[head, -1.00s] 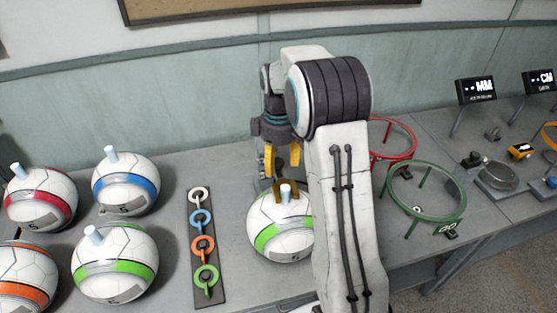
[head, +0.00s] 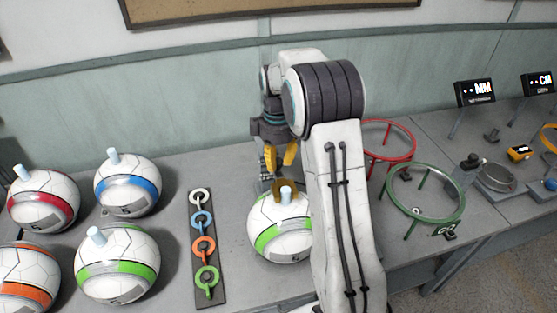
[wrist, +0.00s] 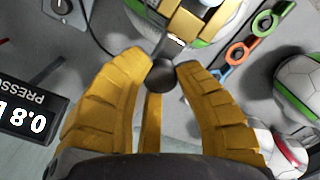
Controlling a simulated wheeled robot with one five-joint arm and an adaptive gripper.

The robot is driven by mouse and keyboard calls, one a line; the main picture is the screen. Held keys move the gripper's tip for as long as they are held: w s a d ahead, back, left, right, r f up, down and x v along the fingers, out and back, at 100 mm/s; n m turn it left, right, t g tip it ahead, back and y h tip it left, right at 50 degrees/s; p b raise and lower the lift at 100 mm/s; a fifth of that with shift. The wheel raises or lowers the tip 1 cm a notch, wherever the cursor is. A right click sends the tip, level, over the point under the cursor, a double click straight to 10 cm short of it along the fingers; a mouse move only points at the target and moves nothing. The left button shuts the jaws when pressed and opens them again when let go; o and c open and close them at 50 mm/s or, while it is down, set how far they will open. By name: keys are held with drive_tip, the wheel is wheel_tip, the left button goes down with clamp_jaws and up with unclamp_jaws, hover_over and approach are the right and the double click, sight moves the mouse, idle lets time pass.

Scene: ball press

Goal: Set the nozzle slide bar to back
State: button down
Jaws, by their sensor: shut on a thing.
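The nozzle slide bar shows in the wrist view as a dark round knob (wrist: 162,76) on a short grey rod. My gripper (wrist: 162,70) has its yellow fingertips on both sides of this knob and is shut on it. Beyond the knob is a gold bracket (wrist: 205,20) over a ball with a green band. In the head view my gripper (head: 279,165) is behind and just above that green-banded ball (head: 270,235), which has a pale blue nozzle (head: 286,195) under the bracket (head: 279,188). The knob is hidden there, and my arm covers the ball's right side.
A strip of coloured rings (head: 203,245) lies left of the ball. Several other balls, such as a blue-banded one (head: 127,185), stand further left. A red ring stand (head: 390,125) and a green one (head: 425,225) are to the right. A pressure display (wrist: 28,115) is at the wrist view's left.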

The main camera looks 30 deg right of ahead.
drive_tip(key=w+p, duration=0.2)
drive_tip(key=w+d+p, duration=0.1)
drive_tip(key=w+p, duration=0.1)
drive_tip(key=w, duration=0.1)
drive_tip(key=w+p, duration=0.2)
drive_tip(key=shift+w+d+r, duration=0.1)
drive_tip(key=shift+w+d, duration=0.2)
drive_tip(key=shift+w, duration=0.1)
drive_tip(key=shift+w+d+p, duration=0.15)
drive_tip(key=shift+w+p, duration=0.2)
drive_tip(key=shift+w, duration=0.25)
drive_tip(key=shift+f, duration=0.2)
drive_tip(key=c, duration=0.9)
unclamp_jaws()
drive_tip(key=shift+w+d, duration=0.1)
drive_tip(key=shift+c, duration=0.2)
drive_tip(key=shift+o, duration=0.3)
drive_tip(key=shift+r, duration=0.1)
wheel_tip(320, 180, up, 12)
